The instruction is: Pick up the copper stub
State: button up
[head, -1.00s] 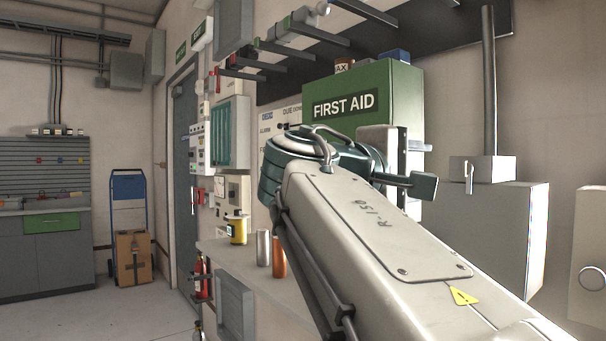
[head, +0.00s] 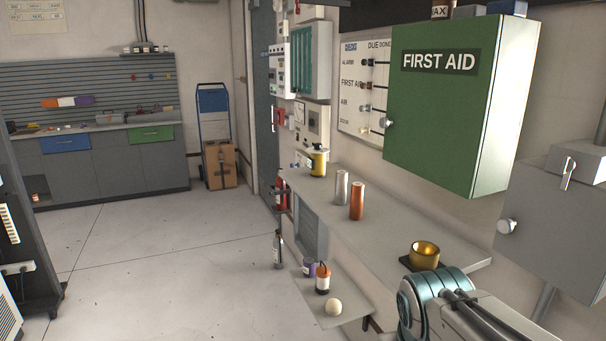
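The copper stub (head: 357,201) is an upright, copper-coloured cylinder on the grey wall shelf (head: 400,238). It stands just right of and nearer than a silver cylinder of similar size (head: 341,187), with a small gap between them. Nothing covers the copper stub. Part of my arm shows at the lower right, in front of the shelf's near end. My gripper is not in view, so its fingers cannot be seen.
A brass cup (head: 425,254) sits on a dark base at the shelf's near end. A yellow container (head: 318,161) stands at its far end. A green first aid cabinet (head: 455,100) hangs above the shelf.

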aim_at(357, 188)
jog(key=u, duration=0.95)
jog(key=i, duration=2.65)
jog(key=z, duration=3.2)
